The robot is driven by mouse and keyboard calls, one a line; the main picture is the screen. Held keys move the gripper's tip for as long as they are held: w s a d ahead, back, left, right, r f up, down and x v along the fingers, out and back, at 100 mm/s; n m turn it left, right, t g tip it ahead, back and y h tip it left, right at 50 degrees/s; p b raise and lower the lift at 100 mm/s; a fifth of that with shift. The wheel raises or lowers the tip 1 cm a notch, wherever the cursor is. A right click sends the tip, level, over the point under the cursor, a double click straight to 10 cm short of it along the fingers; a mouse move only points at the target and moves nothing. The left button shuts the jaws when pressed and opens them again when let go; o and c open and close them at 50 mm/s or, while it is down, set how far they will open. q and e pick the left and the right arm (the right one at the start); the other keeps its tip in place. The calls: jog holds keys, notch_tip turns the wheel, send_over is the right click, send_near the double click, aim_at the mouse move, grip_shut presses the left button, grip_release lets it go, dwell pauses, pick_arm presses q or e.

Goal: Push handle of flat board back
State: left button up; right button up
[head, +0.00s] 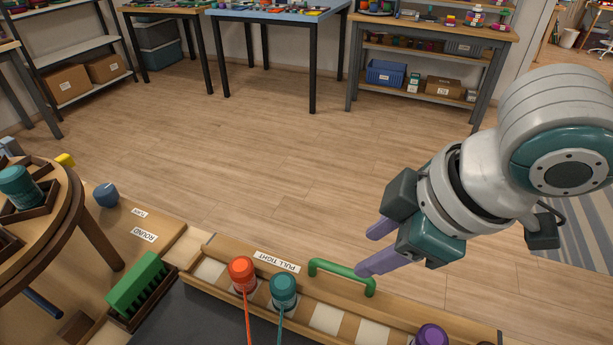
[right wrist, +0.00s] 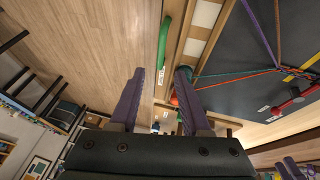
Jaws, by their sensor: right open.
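The flat board (head: 380,310) lies along the near edge, with a "PULL TIGHT" label and pale squares. Its green handle (head: 342,272) is an arched bar at the far rim. It also shows in the right wrist view (right wrist: 163,45), ahead of the fingers. My right gripper (head: 367,250) is open and empty, with purple fingers just beyond and right of the handle. In the right wrist view its fingers (right wrist: 161,100) are spread wide. I cannot tell whether a finger touches the handle. My left gripper is not in view in the head view.
An orange spool (head: 242,271) and a teal spool (head: 284,288) stand on the board with cords running nearer. A purple spool (head: 432,335) is at the right. A green comb-like block (head: 137,285) and a round wooden stand (head: 72,200) are left. Floor beyond is clear.

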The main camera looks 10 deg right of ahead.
aim_at(340, 269)
jog(key=b+x, duration=0.2)
jog(key=x, duration=0.6)
jog(key=shift+f, duration=0.2)
jog(key=c, duration=0.7)
grip_shut()
dwell(0.4)
